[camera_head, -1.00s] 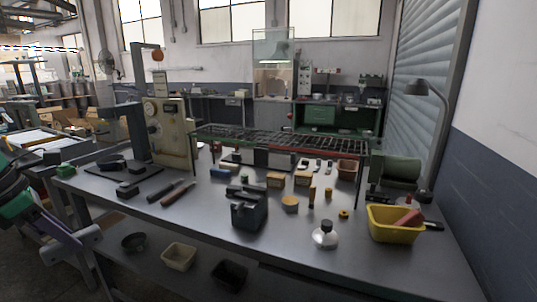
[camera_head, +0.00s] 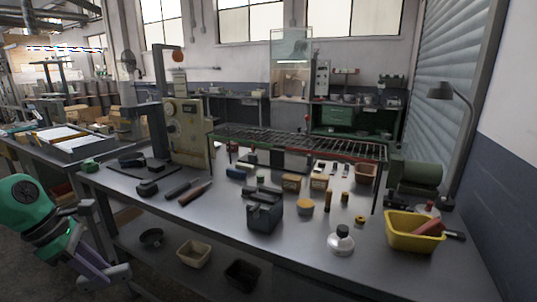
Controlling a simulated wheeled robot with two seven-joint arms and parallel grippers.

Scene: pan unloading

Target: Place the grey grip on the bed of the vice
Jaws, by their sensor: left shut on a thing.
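My left gripper (camera_head: 101,241) is at the lower left, low beside the left end of the workbench and apart from it. It is shut on a small grey piece, seemingly the grey grip, whose outline I cannot separate clearly from the fingers. My right gripper is not in view.
A wire rack (camera_head: 300,143) spans the back. Bare bench shows left of the vice.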

